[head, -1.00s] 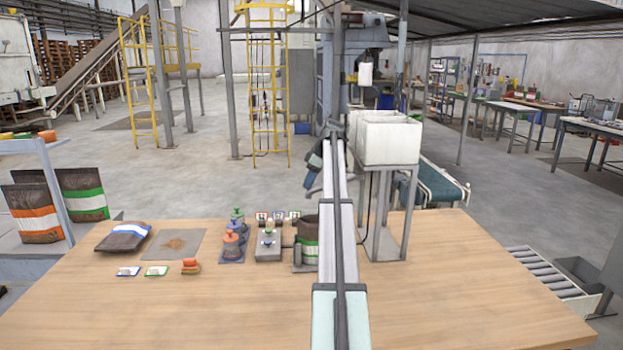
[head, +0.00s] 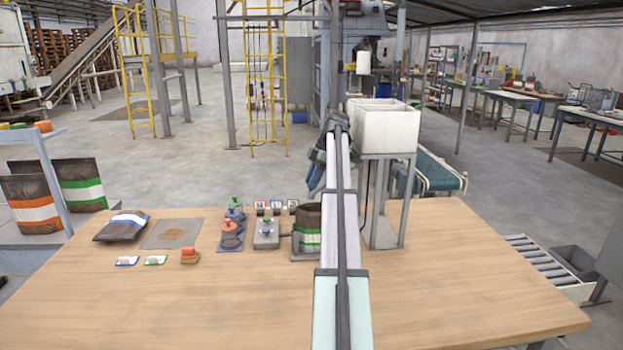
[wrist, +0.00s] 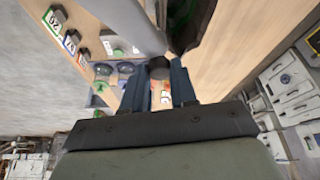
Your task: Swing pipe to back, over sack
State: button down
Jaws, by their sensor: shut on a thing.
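An open brown sack with a green and white band (head: 307,232) stands on the table just left of my arm. In the wrist view it shows dark and partly cut off at the top (wrist: 195,25). My gripper (head: 316,172) is at the far end of my arm, above and behind the sack; its fingertips are not clear there. In the wrist view my gripper (wrist: 157,82) is shut around a dark, round-ended piece (wrist: 159,68). A thick grey tube (wrist: 132,25), seemingly the pipe, passes close beyond the fingers. I cannot tell how the held piece joins it.
White bins on a metal stand (head: 384,130) rise close to the right of my arm. Lidded pots (head: 232,228), a grey block with knobs (head: 267,232) and number cards (head: 276,206) stand left of the sack. A filled bag (head: 122,226) lies farther left.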

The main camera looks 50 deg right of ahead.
dwell(0.3)
jog(key=c, duration=0.9)
grip_release()
